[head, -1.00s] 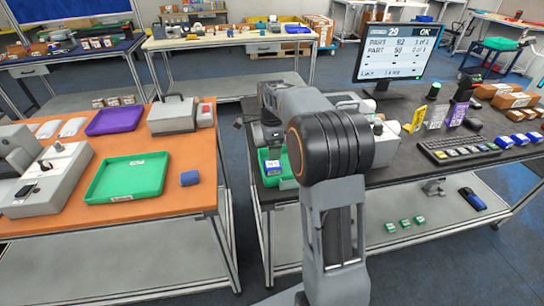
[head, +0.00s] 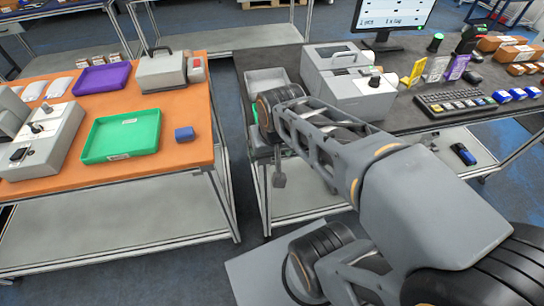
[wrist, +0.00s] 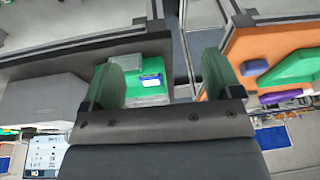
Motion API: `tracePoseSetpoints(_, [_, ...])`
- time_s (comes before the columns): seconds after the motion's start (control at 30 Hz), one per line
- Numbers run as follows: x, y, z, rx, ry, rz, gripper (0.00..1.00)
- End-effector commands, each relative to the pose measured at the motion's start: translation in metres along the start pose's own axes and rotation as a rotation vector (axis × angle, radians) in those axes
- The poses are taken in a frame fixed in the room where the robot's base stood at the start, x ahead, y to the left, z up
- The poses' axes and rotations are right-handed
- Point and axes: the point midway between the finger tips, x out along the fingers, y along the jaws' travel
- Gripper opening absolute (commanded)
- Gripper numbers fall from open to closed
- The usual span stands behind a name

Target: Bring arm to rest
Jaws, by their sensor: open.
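My gripper (wrist: 170,80) shows in the wrist view with its two greenish fingers apart and nothing held between them. In the head view my arm stretches from the lower right to the near left end of the dark table (head: 400,112). The gripper itself is mostly hidden there behind the arm.
The orange table (head: 190,110) at left holds a green tray (head: 122,135), a purple tray (head: 102,78) and a blue block (head: 184,134). A grey machine (head: 345,88), a keyboard (head: 455,102) and a monitor (head: 393,14) stand on the dark table. A floor gap separates the tables.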

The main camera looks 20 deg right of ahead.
Motion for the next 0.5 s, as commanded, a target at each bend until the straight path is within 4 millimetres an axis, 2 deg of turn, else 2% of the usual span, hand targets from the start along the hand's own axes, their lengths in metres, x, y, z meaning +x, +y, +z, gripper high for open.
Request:
tracePoseSetpoints(0.03, [0.002,-0.001,0.009,-0.053,0.010,-0.003,0.85])
tracePoseSetpoints(0.17, [0.005,0.000,0.019,-0.133,0.022,-0.006,0.85])
tracePoseSetpoints(0.5, [0.003,0.000,0.019,-0.146,0.023,-0.006,0.85])
